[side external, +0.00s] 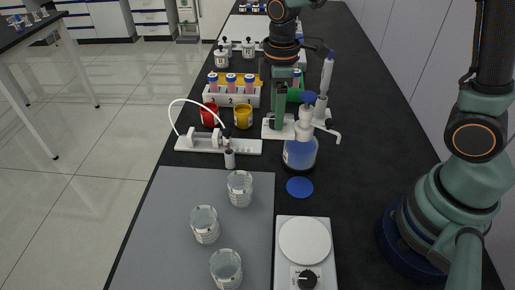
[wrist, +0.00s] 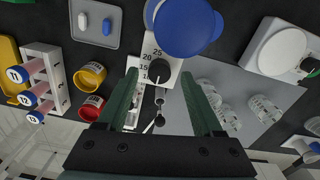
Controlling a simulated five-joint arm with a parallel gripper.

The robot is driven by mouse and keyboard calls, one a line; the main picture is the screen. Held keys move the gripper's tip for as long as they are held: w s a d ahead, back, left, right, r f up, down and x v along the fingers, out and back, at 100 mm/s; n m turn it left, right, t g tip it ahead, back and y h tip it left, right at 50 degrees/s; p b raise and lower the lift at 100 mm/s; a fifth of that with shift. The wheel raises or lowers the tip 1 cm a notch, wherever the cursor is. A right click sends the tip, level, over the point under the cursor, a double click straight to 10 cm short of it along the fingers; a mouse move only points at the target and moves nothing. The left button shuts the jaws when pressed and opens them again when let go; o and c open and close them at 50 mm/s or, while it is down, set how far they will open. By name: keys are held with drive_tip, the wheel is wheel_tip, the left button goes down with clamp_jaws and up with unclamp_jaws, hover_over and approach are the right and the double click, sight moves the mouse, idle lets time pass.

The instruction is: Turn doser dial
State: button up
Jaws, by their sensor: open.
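The doser dial is a small dark knob (wrist: 158,71) on a white plate marked with numbers such as 15, 20 and 25 (wrist: 150,52) in the wrist view. My gripper (wrist: 160,78) is open, with one green finger on each side of the dial in that view. I cannot tell whether the fingers touch it. In the side view my gripper (side external: 280,125) points down over the doser's white base (side external: 270,134), and it hides the dial. A round blue top (wrist: 185,25) lies just beyond the plate in the wrist view.
A pump bottle of blue liquid (side external: 300,154) stands close in front of the gripper. Red (side external: 209,115) and yellow (side external: 243,117) cups and a tube rack (side external: 231,97) are to the left. Beakers (side external: 239,188) stand on the grey mat (side external: 160,220), beside a white dial-fitted plate device (side external: 305,242).

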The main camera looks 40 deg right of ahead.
drive_tip(key=shift+f, duration=0.7)
clamp_jaws()
